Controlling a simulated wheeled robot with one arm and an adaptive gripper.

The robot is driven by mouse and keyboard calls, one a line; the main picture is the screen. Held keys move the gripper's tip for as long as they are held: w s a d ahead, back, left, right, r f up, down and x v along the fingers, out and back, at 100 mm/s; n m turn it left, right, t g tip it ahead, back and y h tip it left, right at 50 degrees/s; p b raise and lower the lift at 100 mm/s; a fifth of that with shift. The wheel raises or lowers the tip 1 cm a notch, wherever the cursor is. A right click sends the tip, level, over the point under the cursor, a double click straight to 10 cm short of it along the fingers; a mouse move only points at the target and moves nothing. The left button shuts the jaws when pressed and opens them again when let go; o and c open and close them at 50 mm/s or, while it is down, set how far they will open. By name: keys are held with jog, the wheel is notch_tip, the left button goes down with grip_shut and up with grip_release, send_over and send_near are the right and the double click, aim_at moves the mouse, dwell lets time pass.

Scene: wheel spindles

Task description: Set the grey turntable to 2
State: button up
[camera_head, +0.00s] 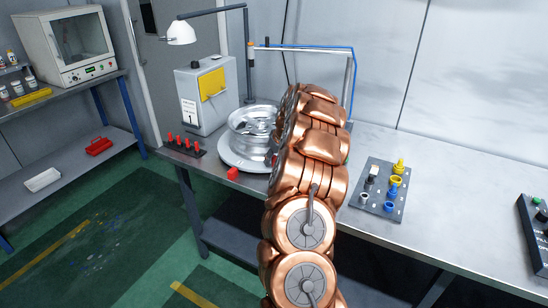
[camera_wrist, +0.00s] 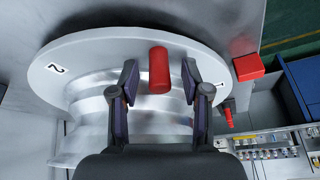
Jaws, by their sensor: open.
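The grey turntable (camera_head: 237,162) sits on the bench with a silver wheel (camera_head: 254,124) on it. In the wrist view the turntable rim (camera_wrist: 100,48) shows a "2" at the left and a "1" at the right. A red block (camera_wrist: 248,67) stands just outside the rim, beside the "1". A red upright peg (camera_wrist: 158,70) stands on the turntable near its rim. My gripper (camera_wrist: 160,82) is open, with one finger on each side of the peg and a gap on both sides. My arm hides the gripper in the head view.
A grey machine (camera_head: 208,95) with a yellow panel and a card reading "1" stands behind the wheel. A rack of red pegs (camera_head: 180,147) is at the bench's left edge. A tray of coloured parts (camera_head: 379,190) lies to the right. The bench right of it is mostly clear.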

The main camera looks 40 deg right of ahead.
jog(key=shift+f, duration=0.25)
jog(key=shift+c, duration=0.2)
grip_shut()
dwell(0.4)
